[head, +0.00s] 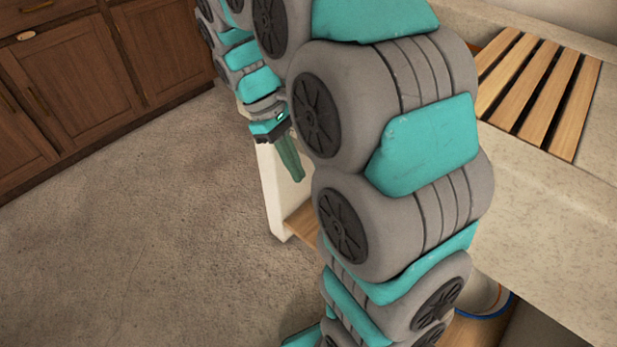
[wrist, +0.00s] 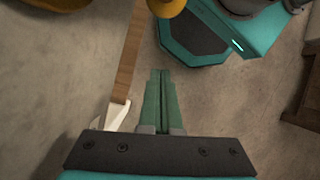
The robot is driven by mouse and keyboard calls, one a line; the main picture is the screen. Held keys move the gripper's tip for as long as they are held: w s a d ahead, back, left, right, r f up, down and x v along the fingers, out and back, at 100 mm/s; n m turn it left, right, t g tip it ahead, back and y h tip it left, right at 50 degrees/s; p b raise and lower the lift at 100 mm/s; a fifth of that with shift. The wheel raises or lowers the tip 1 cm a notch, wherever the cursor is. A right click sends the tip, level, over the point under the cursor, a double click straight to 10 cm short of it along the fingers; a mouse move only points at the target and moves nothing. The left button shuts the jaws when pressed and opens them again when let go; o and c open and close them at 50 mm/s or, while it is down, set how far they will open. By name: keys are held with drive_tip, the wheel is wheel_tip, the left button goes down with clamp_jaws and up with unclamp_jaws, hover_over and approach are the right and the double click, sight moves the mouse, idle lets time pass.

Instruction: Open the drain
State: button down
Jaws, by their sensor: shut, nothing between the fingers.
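My gripper (head: 297,178) hangs in the head view, pointing down beside the white end panel (head: 278,195) of the counter unit. Its green fingers are shut together with nothing between them. The wrist view shows the closed fingers (wrist: 160,75) pointing toward the floor and my own teal base. No drain can be made out in either view. My arm covers much of the middle of the head view and hides part of the counter.
A pale stone counter (head: 560,245) with wooden slats (head: 540,95) is at the right. Below it is a white round container (head: 487,295) with a blue rim, partly hidden. Brown wooden cabinets (head: 75,85) stand at upper left. The carpeted floor (head: 130,230) between is clear.

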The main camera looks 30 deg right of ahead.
drive_tip(key=w+a+r, duration=0.2)
drive_tip(key=w+r, duration=0.1)
drive_tip(key=w, duration=0.1)
drive_tip(key=shift+w+a+r, duration=0.15)
drive_tip(key=shift+w+r, duration=0.2)
drive_tip(key=shift+r, duration=0.05)
idle(0.4)
